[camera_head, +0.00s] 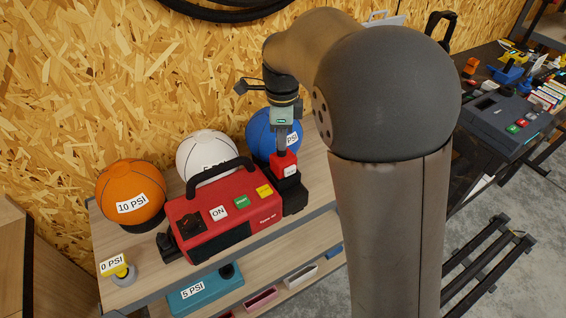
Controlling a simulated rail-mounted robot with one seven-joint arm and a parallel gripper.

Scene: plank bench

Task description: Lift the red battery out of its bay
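The red battery (283,160), a small block with a white label, sits upright at the black bay (293,196) on the right end of the red air pump (222,212). Its lower part is hidden in the bay. My gripper (283,148) points straight down at the battery's top, with its fingertips at or just above it. The fingers are small and seen edge-on, so I cannot tell whether they are open or shut, or whether they touch the battery.
An orange ball (131,190), a white ball (207,152) and a blue ball (262,130) stand behind the pump on the plank bench (315,178). A teal case (205,290) lies on the shelf below.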

